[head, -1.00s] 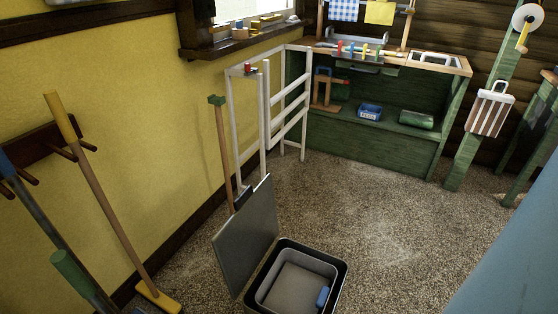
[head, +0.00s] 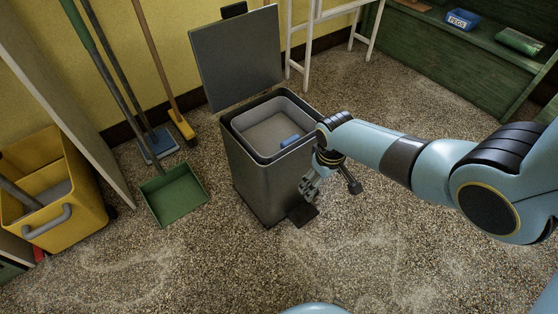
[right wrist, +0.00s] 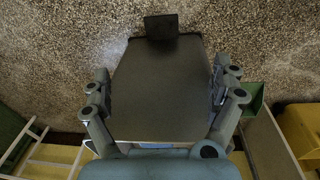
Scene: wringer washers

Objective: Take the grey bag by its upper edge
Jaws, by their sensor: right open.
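A dark grey bin (head: 262,180) stands on the carpet with its lid (head: 237,58) tilted up. Inside is a light grey lining (head: 268,133), which looks like the grey bag; its upper edge runs just inside the bin's rim. A blue item (head: 290,141) lies in it. My right gripper (head: 309,188) is open and empty, pointing down by the bin's right side and apart from the bag's edge. In the right wrist view the open fingers of the right gripper (right wrist: 160,92) frame the bin's dark outer face (right wrist: 160,85). My left gripper is not in view.
A black pedal (head: 303,214) juts from the bin's foot. A green dustpan (head: 174,193), brooms (head: 150,65) and a yellow bucket (head: 60,200) are to the left. A white rack (head: 335,15) and green bench (head: 470,50) are behind. The carpet in front is clear.

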